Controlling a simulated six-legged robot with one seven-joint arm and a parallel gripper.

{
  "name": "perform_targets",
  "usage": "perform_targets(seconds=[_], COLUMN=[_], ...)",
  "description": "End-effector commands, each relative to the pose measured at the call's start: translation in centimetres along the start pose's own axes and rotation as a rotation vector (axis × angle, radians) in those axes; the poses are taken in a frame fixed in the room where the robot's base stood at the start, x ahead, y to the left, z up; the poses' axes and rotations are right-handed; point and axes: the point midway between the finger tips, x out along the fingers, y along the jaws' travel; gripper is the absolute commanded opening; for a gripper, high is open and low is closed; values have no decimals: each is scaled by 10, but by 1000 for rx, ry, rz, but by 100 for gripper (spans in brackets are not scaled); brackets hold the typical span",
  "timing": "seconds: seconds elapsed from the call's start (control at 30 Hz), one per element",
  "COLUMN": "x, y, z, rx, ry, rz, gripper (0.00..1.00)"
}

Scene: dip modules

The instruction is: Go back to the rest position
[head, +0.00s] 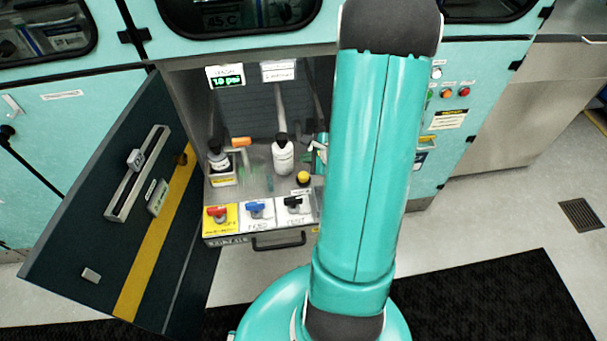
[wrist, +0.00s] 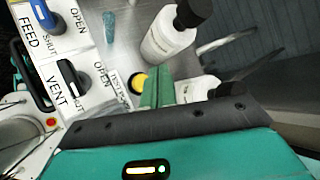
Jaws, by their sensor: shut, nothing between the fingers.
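My gripper (wrist: 157,88) shows in the wrist view as two green fingers pressed together, with nothing between them. The fingertips are over the metal tray, close to a yellow round knob (wrist: 138,82) and a white bottle with a black cap (wrist: 168,36). I cannot tell whether they touch anything. In the head view my arm covers most of the gripper. The same bottle (head: 283,157) and yellow knob (head: 303,178) stand in the open bay to the left of my arm.
A dark door (head: 75,225) stands open on the left. Red (head: 217,214), blue (head: 257,209) and black (head: 294,204) valve handles line the front of the tray, above a black pull handle (head: 278,241). Another bottle (head: 218,160) stands at the bay's left. Floor is clear to the right.

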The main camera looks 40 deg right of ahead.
Motion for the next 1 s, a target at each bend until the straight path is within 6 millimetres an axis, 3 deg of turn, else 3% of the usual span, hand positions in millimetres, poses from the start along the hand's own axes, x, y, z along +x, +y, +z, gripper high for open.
perform_targets(seconds=[0.57,0.67,0.77,1.0], x=[0,-1,-6,-39], y=[0,-2,-7,5], z=[0,10,42,166], rx=[-1,-34,-141,-615], ry=[-1,-15,-60,-226], rz=[0,8,33,165], gripper=[0,0,0,0])
